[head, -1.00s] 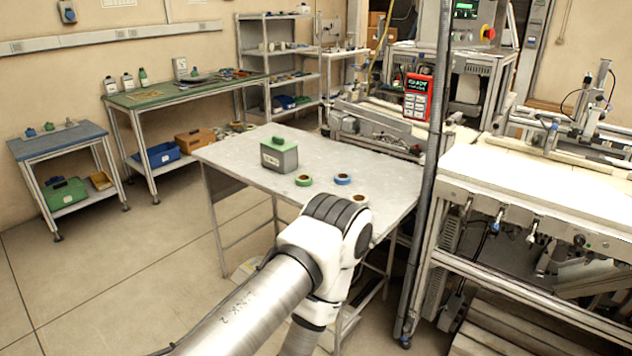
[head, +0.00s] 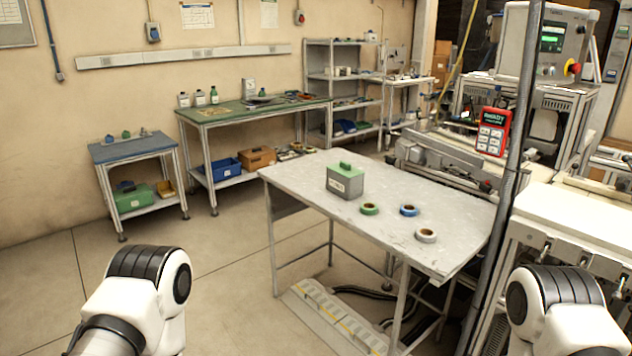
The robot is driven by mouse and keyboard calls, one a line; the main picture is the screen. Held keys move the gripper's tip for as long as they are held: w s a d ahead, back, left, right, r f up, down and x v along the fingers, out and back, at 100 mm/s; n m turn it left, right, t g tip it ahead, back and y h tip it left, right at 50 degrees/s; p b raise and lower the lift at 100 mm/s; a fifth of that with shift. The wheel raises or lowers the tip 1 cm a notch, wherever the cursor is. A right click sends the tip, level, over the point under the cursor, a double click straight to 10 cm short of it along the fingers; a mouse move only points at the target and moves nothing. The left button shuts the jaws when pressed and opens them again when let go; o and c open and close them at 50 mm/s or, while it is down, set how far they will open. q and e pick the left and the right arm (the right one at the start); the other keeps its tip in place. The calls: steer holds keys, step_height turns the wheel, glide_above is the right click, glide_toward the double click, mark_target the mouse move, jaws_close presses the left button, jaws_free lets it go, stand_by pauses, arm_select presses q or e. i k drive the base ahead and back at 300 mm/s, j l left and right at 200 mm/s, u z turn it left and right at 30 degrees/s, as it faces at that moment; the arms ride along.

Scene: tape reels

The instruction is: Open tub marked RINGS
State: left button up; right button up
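A grey tub (head: 346,186) with a green lid (head: 346,170) and a small lid handle stands on the grey metal table (head: 420,251). The lid sits on the tub. A pale label shows on its front, too small to read. Three tape reels lie right of it: green (head: 369,208), blue (head: 409,210) and white (head: 426,235). Parts of both my arms show at the bottom left and bottom right, well short of the table. Neither gripper is in the frame.
A dark vertical post (head: 512,170) stands at the table's right side, beside a white machine bench (head: 575,220). A strip with cables (head: 335,318) lies on the floor under the table. The floor (head: 225,275) left of the table is open.

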mark_target(349, 188)
steer(key=i+j+z, duration=0.35)
steer(key=i+j, duration=0.45)
steer(key=j, duration=0.15)
